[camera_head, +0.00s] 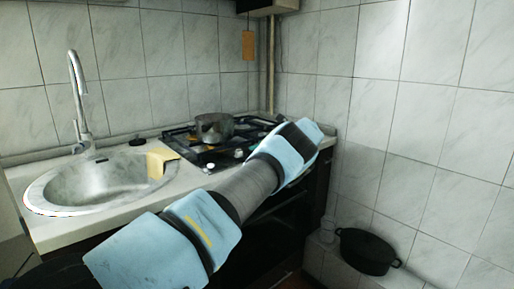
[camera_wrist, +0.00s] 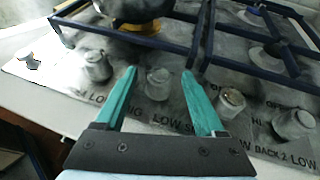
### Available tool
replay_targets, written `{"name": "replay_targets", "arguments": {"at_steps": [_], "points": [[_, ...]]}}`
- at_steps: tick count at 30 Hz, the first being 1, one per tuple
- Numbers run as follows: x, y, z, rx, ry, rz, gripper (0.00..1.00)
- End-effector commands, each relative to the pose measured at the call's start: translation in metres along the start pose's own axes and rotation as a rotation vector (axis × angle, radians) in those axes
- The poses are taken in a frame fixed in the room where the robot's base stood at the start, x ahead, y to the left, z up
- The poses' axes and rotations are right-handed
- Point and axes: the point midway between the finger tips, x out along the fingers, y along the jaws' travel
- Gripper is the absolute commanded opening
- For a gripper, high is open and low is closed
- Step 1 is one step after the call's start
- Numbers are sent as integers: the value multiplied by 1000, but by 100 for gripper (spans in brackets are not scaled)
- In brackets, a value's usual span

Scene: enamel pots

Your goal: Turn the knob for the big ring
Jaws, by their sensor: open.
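The dark cooker (camera_head: 180,138) is set in the counter and carries a worn pot. In the wrist view several grey knobs stand in a row along its front panel: a left knob (camera_wrist: 97,66), a middle knob (camera_wrist: 158,84), one right of it (camera_wrist: 230,102) and a far right knob (camera_wrist: 295,123). My gripper (camera_wrist: 160,72) is open, its teal fingers on either side of the middle knob in the picture; contact cannot be told. Labels such as LOW, HI and BACK 2 are partly hidden. I cannot tell which knob serves the big ring.
The pot (camera_head: 213,127) stands on the cooker's grate (camera_wrist: 160,38), close behind the knobs. A sink (camera_head: 95,183) with a tap and a yellow cloth (camera_head: 160,162) lies to the left. A black pot (camera_head: 367,251) stands low at the right, by the tiled wall.

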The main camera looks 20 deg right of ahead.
Motion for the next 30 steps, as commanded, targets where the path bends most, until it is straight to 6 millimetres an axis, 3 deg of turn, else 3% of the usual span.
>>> {"name": "replay_targets", "arguments": {"at_steps": [9, 15, 26, 30], "points": [[-62, 0, -2, -1, 0, -3, 71], [-86, 0, -1, 0, 0, -1, 71], [-91, 0, 0, 0, 0, 0, 72], [-82, 5, 6, -72, 55, 12, 74]]}}
